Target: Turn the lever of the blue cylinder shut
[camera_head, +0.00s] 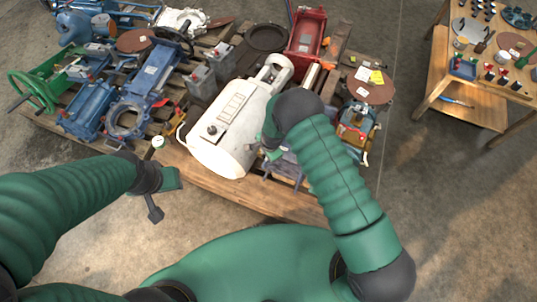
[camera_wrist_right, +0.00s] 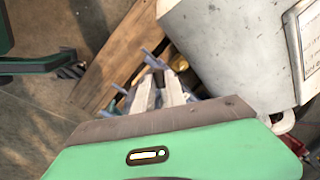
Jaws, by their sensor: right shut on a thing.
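A blue-grey metal piece (camera_head: 284,166) lies on the pallet's front edge, right of the white tank, partly under my right arm. I take it for the blue cylinder. In the right wrist view its blue-grey parts (camera_wrist_right: 121,90) show around the fingers. My right gripper (camera_wrist_right: 160,92) is down at this piece, with its pale fingers close together and shut on a part of it. The lever itself is not clearly visible between the fingers. My left gripper (camera_head: 160,195) hangs in front of the pallet, away from the piece; its finger opening is unclear.
A large white tank (camera_head: 228,130) stands close left of my right gripper. The wooden pallet (camera_head: 245,195) is crowded with blue machine parts (camera_head: 150,75), a green wheel (camera_head: 32,92) and a red channel (camera_head: 306,35). A wooden table (camera_head: 440,65) stands right. The floor between is clear.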

